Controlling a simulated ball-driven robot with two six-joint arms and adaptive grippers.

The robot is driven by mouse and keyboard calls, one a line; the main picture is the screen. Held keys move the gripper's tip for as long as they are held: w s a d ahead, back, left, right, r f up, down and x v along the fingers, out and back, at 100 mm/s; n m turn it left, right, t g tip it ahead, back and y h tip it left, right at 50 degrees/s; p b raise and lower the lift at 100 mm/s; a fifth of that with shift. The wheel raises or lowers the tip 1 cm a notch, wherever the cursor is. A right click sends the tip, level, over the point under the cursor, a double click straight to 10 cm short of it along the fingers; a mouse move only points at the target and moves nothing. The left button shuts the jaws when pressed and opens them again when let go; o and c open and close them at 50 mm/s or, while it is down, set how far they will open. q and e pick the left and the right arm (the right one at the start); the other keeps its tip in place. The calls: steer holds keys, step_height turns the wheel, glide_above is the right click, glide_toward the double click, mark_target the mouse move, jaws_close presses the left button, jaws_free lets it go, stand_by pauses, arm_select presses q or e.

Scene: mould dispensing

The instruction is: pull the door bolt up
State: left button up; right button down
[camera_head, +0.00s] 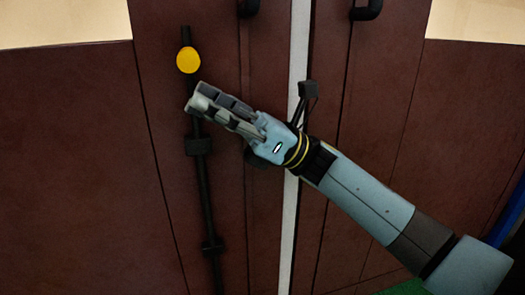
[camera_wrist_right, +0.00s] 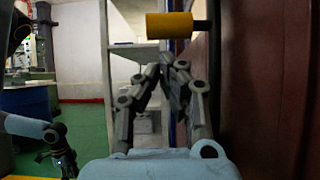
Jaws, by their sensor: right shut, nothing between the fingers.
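The door bolt is a long black vertical rod (camera_head: 204,185) on the brown door. A round yellow knob (camera_head: 188,60) sticks out near its top. My right gripper (camera_head: 194,103) is shut and empty, reaching in from the right, with its fingertips just below the knob and in front of the rod. In the right wrist view, the yellow knob (camera_wrist_right: 168,25) is above the closed fingertips (camera_wrist_right: 170,68), with a gap between them. The fingers hide part of the rod.
Black brackets (camera_head: 198,146) hold the rod to the door panel (camera_head: 160,130). Two black handles (camera_head: 367,10) are at the top of the doors. A pale vertical strip (camera_head: 299,50) runs between them. The wrist view shows green floor (camera_wrist_right: 87,130) and a blue container (camera_wrist_right: 30,108) beyond.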

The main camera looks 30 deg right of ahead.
arm_select(q)
steer(key=shift+w+d+r+t+b, duration=0.15)
steer(key=shift+w+d+r+b, duration=0.15)
steer(key=shift+r, duration=0.3)
steer(key=shift+w+d+r+t+b, duration=0.15)
steer(key=shift+w+r+b, duration=0.15)
steer(key=shift+r, duration=0.25)
arm_select(e)
steer(key=a+f+v, duration=0.1)
steer(key=v, duration=1)
steer(key=shift+d+f, duration=0.25)
steer(key=shift+f, duration=0.1)
steer(key=shift+w, duration=0.1)
